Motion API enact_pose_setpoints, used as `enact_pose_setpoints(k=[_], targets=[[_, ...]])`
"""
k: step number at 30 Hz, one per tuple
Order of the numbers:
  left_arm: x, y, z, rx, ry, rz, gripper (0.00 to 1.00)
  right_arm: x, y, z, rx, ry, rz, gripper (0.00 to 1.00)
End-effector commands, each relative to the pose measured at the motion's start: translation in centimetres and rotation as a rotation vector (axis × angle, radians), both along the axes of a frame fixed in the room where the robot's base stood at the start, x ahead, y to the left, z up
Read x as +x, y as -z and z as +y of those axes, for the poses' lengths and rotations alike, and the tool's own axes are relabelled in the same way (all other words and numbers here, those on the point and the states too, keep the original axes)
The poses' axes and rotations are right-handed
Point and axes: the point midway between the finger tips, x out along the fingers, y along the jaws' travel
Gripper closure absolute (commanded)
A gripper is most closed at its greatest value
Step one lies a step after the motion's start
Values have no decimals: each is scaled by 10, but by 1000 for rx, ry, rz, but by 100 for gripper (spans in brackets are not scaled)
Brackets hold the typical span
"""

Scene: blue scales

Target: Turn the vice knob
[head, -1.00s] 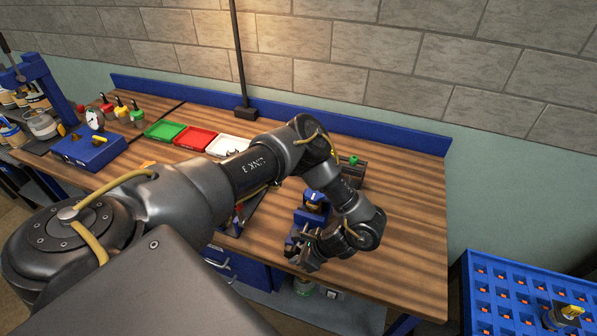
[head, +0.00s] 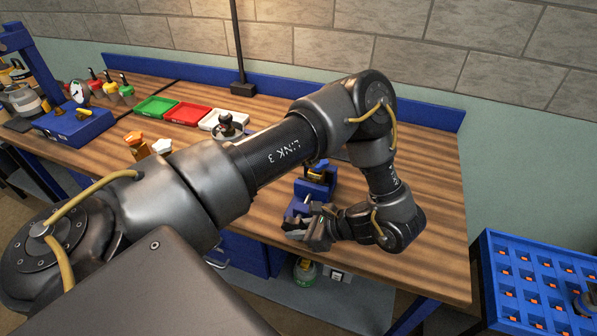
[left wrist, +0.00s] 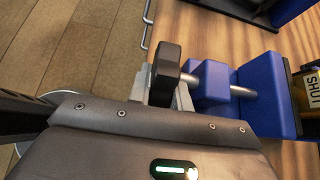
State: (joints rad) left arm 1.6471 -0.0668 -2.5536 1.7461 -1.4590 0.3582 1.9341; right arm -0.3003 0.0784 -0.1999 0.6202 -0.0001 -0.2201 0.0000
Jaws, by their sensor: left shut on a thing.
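The blue vice (head: 318,178) stands at the front edge of the wooden bench. It also shows in the left wrist view (left wrist: 262,90), with a yellow "SHUT" label on its right side. The dark vice knob (left wrist: 165,68) sits at the left end of a metal screw. My left gripper (head: 300,228) is at the front of the vice. In the head view the gripper covers the knob. My right gripper is not in view.
Green (head: 156,107), red (head: 188,114) and white (head: 222,120) trays lie at the back of the bench (head: 430,230). A blue box (head: 75,125) is at the left. A blue slotted rack (head: 530,290) stands at the right. The bench's right part is clear.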

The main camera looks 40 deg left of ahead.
Motion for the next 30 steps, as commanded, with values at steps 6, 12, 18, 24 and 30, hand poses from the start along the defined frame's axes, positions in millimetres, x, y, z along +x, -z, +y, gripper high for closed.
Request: enact_pose_setpoints(k=[6, 12, 18, 24, 30], targets=[[1, 0, -1, 1, 3, -3, 100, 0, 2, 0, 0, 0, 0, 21], [1, 0, -1, 0, 3, -3, 100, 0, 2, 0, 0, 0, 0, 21], [0, 0, 0, 0, 1, -1, 71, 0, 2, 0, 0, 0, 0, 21], [1, 0, -2, 1, 1, 0, 71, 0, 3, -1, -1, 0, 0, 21], [9, -14, -23, 1, 3, -5, 71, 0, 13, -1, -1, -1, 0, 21]])
